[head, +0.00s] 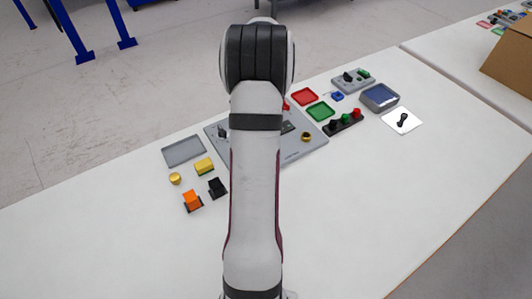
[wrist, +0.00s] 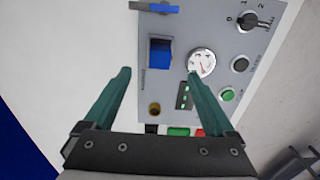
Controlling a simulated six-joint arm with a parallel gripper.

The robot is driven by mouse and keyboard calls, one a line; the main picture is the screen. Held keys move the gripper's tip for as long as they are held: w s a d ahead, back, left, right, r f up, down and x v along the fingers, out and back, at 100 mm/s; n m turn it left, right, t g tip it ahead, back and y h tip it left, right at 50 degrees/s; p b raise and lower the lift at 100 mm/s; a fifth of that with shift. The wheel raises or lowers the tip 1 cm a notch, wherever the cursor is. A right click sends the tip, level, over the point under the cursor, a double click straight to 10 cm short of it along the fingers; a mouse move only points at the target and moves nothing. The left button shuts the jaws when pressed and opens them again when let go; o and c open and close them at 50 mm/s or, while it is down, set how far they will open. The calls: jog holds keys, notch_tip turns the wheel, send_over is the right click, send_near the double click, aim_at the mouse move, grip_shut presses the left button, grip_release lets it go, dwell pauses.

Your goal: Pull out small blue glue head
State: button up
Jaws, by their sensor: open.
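In the wrist view a small blue block (wrist: 160,54) stands on the grey panel (wrist: 205,18), left of a round dial. Another small blue piece (wrist: 162,8) shows at the top edge of that view. I cannot tell for certain which is the glue head. My gripper (wrist: 160,72) is open, with its teal fingers wide apart. The blue block appears between and just beyond the fingertips, with nothing held. In the head view my arm hides the gripper and much of the panel (head: 312,149). A small blue piece (head: 337,96) also lies at the back there.
The panel carries a dial (wrist: 202,62), a black knob (wrist: 250,20), a green button (wrist: 228,95) and a brass ring (wrist: 154,109). Several small blocks lie left. The front table is clear.

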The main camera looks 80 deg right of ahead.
jog(key=shift+f, duration=4.4)
jog(key=shift+c, duration=0.3)
grip_shut()
jog(key=shift+r, duration=3)
jog(key=shift+w, duration=0.1)
